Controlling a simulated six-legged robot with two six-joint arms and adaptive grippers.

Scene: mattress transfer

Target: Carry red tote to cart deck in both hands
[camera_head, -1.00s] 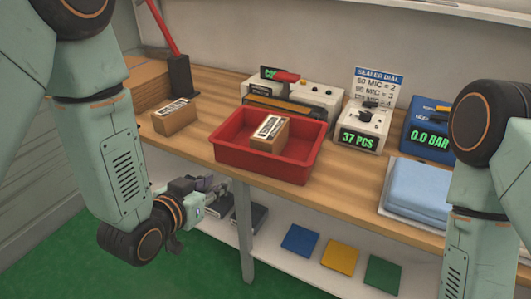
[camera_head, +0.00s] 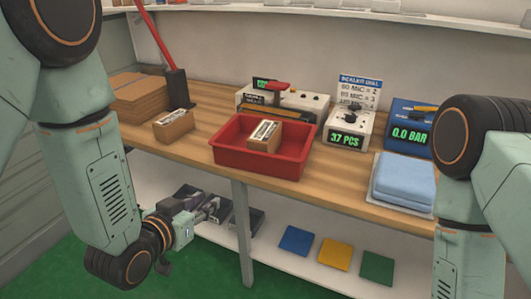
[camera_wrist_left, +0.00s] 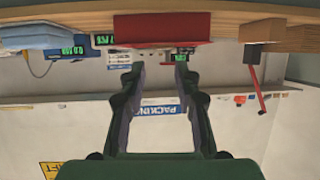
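The red tote (camera_head: 262,170) sits on the wooden workbench near its front edge, with a brown labelled box (camera_head: 265,136) inside. My left gripper (camera_head: 212,208) is below the bench top, in front of and left of the tote, not touching it. The left wrist view, which looks upside down, shows its two fingers (camera_wrist_left: 159,70) spread and empty, with the red tote (camera_wrist_left: 160,30) beyond them. My right arm comes in at the right, but its gripper is out of the frame. No cart deck can be made out.
The bench (camera_head: 330,189) also holds a second brown box (camera_head: 174,126), a sealer (camera_head: 283,101), a counter (camera_head: 349,126), a blue gauge unit (camera_head: 408,130) and folded blue cloths (camera_head: 403,180). A lower shelf with coloured squares (camera_head: 336,254) runs beneath.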

